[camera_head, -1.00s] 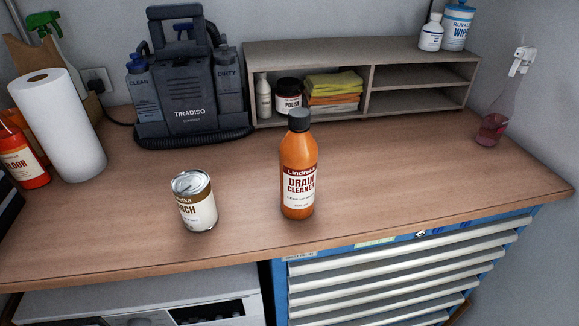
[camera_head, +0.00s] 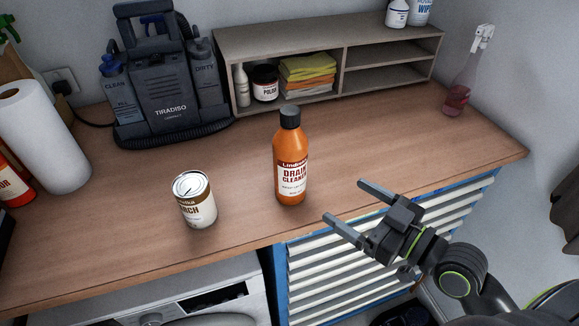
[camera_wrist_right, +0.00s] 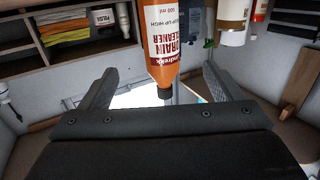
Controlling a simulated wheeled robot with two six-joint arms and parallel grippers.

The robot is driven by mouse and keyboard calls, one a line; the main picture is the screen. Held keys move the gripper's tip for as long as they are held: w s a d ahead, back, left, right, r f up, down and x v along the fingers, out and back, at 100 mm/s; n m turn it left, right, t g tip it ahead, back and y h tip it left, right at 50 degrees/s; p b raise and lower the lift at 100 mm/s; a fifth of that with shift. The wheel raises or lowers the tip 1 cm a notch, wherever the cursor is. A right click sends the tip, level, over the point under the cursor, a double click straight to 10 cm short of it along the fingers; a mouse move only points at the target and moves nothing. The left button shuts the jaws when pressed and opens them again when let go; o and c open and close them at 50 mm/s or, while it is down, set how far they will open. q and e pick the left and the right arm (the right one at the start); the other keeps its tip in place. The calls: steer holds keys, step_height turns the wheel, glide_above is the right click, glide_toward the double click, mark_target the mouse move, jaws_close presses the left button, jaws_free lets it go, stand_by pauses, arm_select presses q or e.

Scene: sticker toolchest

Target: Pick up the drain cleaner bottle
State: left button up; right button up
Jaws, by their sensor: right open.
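The drain cleaner bottle (camera_head: 291,165) is orange with a black cap and a red and white label. It stands upright on the wooden worktop near its front edge. My right gripper (camera_head: 343,200) is open and empty, to the right of the bottle and apart from it, with its fingers pointing left towards the bottle. In the right wrist view the bottle (camera_wrist_right: 160,42) appears upside down between the two spread fingers, its lower end cut off by the picture's top edge. My left gripper is not in view.
A can (camera_head: 195,203) stands left of the bottle. A grey shelf (camera_head: 340,75) with cloths and a polish jar, and a dark carpet cleaner (camera_head: 170,95), stand behind. A spray bottle (camera_head: 461,85) is at the back right. The worktop right of the bottle is clear.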

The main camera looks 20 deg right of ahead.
mark_target(302, 167)
steer(key=shift+y, duration=0.3)
steer(key=x, duration=0.3)
steer(key=r+p+x, duration=0.1)
steer(key=x, duration=0.3)
steer(key=r+p+x, duration=0.1)
steer(key=x, duration=0.3)
steer(key=shift+w+a, duration=0.2)
steer(key=shift+w+a+f, duration=0.15)
steer(key=shift+w+a, duration=0.05)
steer(key=shift+w, duration=0.2)
steer(key=shift+w+a+p, duration=0.25)
steer(key=shift+w+p, duration=0.3)
steer(key=shift+p, duration=0.15)
steer(key=p+x, duration=0.1)
steer(key=x, duration=0.2)
steer(key=shift+w+p, duration=0.15)
steer(key=shift+p, duration=0.2)
steer(key=shift+w+a+f, duration=0.15)
steer(key=shift+w, duration=0.25)
steer(key=c, duration=1.3)
steer(key=shift+c, duration=1.1)
